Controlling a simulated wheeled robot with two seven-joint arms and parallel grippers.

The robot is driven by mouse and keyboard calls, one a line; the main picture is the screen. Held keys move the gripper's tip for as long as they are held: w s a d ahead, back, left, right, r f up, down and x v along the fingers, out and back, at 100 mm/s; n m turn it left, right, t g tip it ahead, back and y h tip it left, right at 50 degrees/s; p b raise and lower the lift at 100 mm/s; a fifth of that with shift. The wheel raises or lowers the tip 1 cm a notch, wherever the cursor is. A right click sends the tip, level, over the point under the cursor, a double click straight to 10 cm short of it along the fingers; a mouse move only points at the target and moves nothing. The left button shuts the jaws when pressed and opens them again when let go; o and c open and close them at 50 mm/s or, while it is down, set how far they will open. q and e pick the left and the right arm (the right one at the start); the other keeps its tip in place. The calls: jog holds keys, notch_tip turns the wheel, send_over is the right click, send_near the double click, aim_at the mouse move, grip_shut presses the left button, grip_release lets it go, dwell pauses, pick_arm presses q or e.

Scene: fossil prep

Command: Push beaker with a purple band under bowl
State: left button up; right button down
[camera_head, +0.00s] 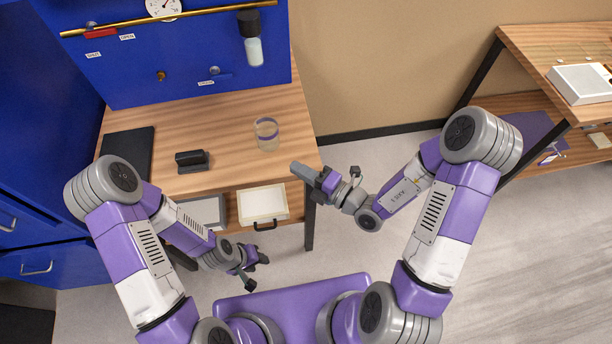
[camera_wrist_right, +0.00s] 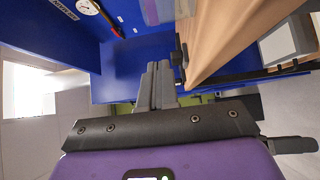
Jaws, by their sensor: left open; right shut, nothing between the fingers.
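The clear glass beaker (camera_head: 267,135) with a purple band near its rim stands upright on the wooden table (camera_head: 225,120), toward the right side. No plain bowl can be made out; a dark fixture with a pale clear vessel (camera_head: 254,52) hangs on the blue panel behind the beaker. My right gripper (camera_head: 298,170) is shut and empty, just off the table's right front corner, in front and to the right of the beaker and apart from it. Its closed fingers show in the right wrist view (camera_wrist_right: 155,85). My left gripper (camera_head: 256,271) is open and empty, low in front of the table.
A black block-shaped holder (camera_head: 192,161) and a dark flat pad (camera_head: 128,146) lie left of the beaker. An open white drawer (camera_head: 263,204) juts from the table's front. A second table (camera_head: 540,45) stands at right. The tabletop around the beaker is clear.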

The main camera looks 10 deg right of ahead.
aim_at(266, 140)
jog(key=b+x, duration=0.2)
jog(key=x, duration=0.3)
jog(key=shift+w+a, duration=0.2)
jog(key=shift+a, duration=0.15)
jog(key=w, duration=0.3)
jog(key=shift+w+a+b, duration=0.2)
jog(key=shift+w+b, duration=0.05)
jog(key=shift+b, duration=0.1)
jog(key=shift+w, duration=0.5)
